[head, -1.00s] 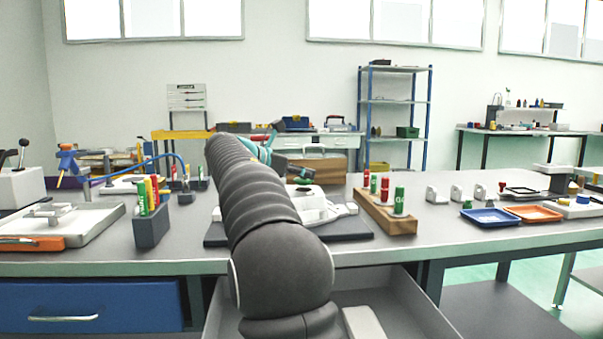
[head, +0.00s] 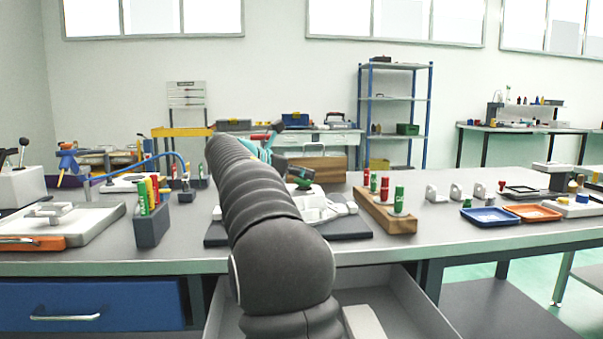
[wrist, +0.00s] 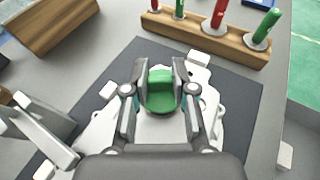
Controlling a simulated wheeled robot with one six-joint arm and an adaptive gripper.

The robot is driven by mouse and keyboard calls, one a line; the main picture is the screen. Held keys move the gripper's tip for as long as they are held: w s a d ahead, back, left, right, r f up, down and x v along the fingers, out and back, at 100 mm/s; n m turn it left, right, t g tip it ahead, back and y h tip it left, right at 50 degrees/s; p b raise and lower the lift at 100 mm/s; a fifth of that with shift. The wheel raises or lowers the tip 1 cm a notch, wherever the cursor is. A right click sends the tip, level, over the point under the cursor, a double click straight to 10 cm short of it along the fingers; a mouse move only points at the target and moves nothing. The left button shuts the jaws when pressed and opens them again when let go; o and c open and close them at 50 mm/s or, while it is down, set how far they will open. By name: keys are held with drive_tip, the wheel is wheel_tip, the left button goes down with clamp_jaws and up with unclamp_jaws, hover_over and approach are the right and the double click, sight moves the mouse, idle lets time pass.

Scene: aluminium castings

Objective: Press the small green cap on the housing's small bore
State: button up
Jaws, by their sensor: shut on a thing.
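The green cap (wrist: 160,92) is between the two fingers of my gripper (wrist: 161,84) in the wrist view, and the fingers are shut on it. Below it lies the white housing (wrist: 205,135), which also shows in the head view (head: 340,208) partly behind my arm. The cap hides the part of the housing under it, so I cannot see the small bore or tell whether the cap touches it. In the head view my arm hides most of the gripper.
The housing lies on a dark mat (wrist: 245,92). A wooden block (head: 384,213) with red and green plug gauges stands to the right. Another wooden block (wrist: 48,22) is near the mat. Blue (head: 490,216) and orange trays (head: 534,213) lie further right.

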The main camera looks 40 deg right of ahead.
drive_tip(key=shift+f+b, duration=0.4)
drive_tip(key=shift+f, duration=0.55)
drive_tip(key=o, duration=0.9)
drive_tip(key=shift+c, duration=0.2)
drive_tip(key=v, duration=1.2)
drive_tip(key=shift+w, duration=0.1)
drive_tip(key=shift+a, duration=0.1)
